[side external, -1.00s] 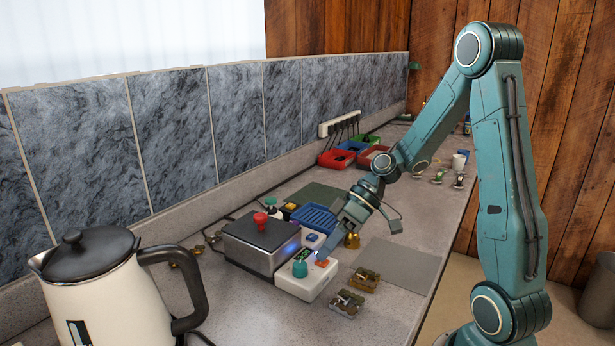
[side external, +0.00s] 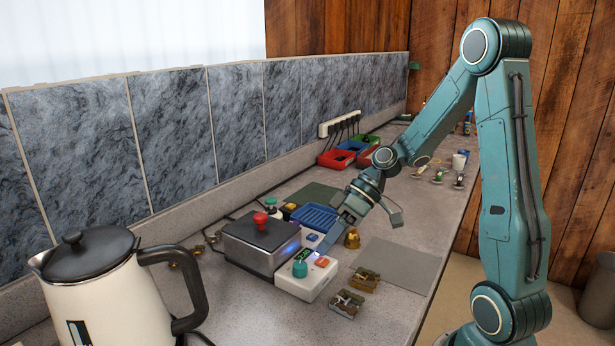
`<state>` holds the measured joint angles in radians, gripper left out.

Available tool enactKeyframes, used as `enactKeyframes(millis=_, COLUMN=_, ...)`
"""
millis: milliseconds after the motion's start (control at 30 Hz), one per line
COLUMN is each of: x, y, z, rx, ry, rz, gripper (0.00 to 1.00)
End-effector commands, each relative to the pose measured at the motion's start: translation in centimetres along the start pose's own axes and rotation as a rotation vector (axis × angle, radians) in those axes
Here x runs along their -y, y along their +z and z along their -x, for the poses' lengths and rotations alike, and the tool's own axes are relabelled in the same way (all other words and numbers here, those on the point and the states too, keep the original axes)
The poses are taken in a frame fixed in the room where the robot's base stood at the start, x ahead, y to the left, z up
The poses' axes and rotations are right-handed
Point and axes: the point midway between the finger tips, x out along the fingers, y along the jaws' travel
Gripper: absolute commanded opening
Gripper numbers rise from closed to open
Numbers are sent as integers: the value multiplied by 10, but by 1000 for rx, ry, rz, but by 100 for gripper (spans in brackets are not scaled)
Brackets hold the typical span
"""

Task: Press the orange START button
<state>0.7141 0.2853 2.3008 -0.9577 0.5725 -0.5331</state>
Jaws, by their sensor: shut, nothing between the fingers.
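The orange button (side external: 321,262) sits on top of a small white control box (side external: 309,286), at its right side. The same box has a teal knob (side external: 299,269), a green-lit display (side external: 303,254) and a blue button (side external: 312,237). Any START lettering is too small to read. My gripper (side external: 321,250) is shut and empty, pointing down and to the left. Its fingertips are just above and behind the orange button in the picture. The button's top shows clear of them, and they look slightly apart from it.
A metal box with a dark top (side external: 262,241) and red knob (side external: 260,219) stands left of the control box. Small metal parts (side external: 347,303), a brass weight (side external: 352,238) and a blue tray (side external: 313,217) are close by. A grey mat (side external: 398,265) lies bare. A kettle (side external: 100,290) stands in front.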

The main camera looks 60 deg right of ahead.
Motion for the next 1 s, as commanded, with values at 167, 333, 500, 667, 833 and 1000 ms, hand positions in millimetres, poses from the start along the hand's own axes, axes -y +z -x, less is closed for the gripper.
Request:
enactKeyframes(millis=167, x=4, y=-4, z=6, rx=-2, ry=1, rz=3, gripper=0)
enactKeyframes(millis=333, x=10, y=-10, z=14, rx=-1, ry=2, rz=2, gripper=0)
enactKeyframes(millis=500, x=16, y=-16, z=22, rx=-1, ry=2, rz=2, gripper=0)
enactKeyframes(millis=667, x=21, y=-22, z=30, rx=-2, ry=3, rz=3, gripper=0)
enactKeyframes(millis=833, x=27, y=-28, z=38, rx=-1, ry=1, rz=1, gripper=0)
enactKeyframes(millis=1000, x=30, y=-30, z=42, rx=-1, ry=1, rz=2, gripper=0)
